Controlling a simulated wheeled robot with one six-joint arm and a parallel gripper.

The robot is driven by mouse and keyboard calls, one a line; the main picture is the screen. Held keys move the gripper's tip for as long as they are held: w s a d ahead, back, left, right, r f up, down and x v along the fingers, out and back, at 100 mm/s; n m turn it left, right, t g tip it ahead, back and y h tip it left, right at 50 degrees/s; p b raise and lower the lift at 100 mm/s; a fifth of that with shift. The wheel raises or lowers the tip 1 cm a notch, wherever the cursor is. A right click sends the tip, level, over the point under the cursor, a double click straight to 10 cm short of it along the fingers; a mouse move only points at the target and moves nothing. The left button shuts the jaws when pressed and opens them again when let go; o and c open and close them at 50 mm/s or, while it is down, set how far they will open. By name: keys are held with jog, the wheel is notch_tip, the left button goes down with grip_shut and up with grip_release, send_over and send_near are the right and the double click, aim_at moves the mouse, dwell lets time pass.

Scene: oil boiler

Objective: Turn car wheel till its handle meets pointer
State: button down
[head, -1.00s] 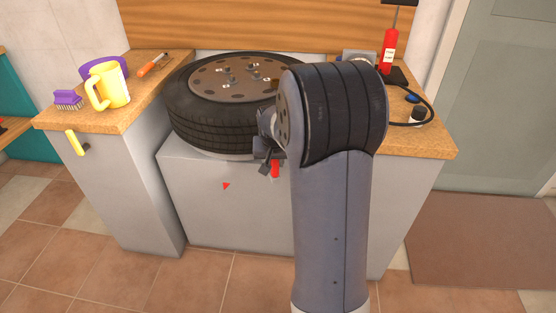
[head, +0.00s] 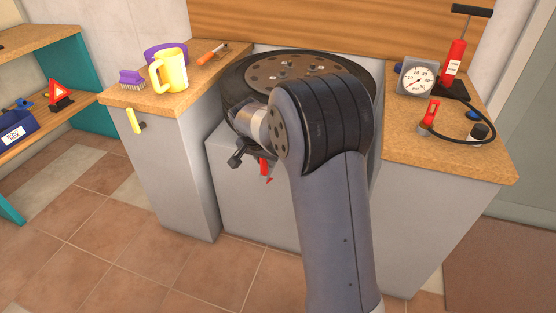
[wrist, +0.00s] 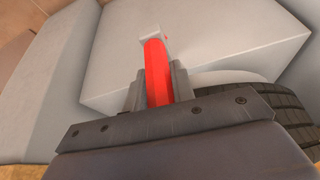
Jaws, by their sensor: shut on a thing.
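The car wheel (head: 240,115) lies flat on a light grey stand (head: 255,195), its brown hub disc facing up. My arm hides its right and front part. The red handle (head: 263,163) hangs at the wheel's front edge. In the wrist view the handle (wrist: 158,75) stands between the two fingers of my gripper (wrist: 158,88), which is shut on it. A small red pointer (head: 268,180) shows on the stand's front, just below the handle. In the wrist view a sliver of red (wrist: 167,38) shows beside the handle's far end; whether they touch I cannot tell.
The left counter (head: 130,96) holds a yellow mug (head: 168,72), a brush (head: 132,80) and a screwdriver (head: 212,54). The right counter (head: 440,155) holds a gauge (head: 418,80) and a red pump (head: 453,62) with a hose. The floor in front is clear.

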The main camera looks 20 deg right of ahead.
jog(key=c, duration=1.2)
grip_release()
jog(key=shift+r, duration=0.1)
jog(key=p+v, duration=0.2)
jog(key=v, duration=0.8)
jog(key=shift+r, duration=0.3)
jog(key=b+x, duration=0.2)
jog(key=x, duration=0.9)
jog(key=shift+s, duration=0.15)
jog(key=shift+s+d, duration=0.1)
jog(key=shift+d, duration=0.1)
jog(key=shift+r, duration=0.1)
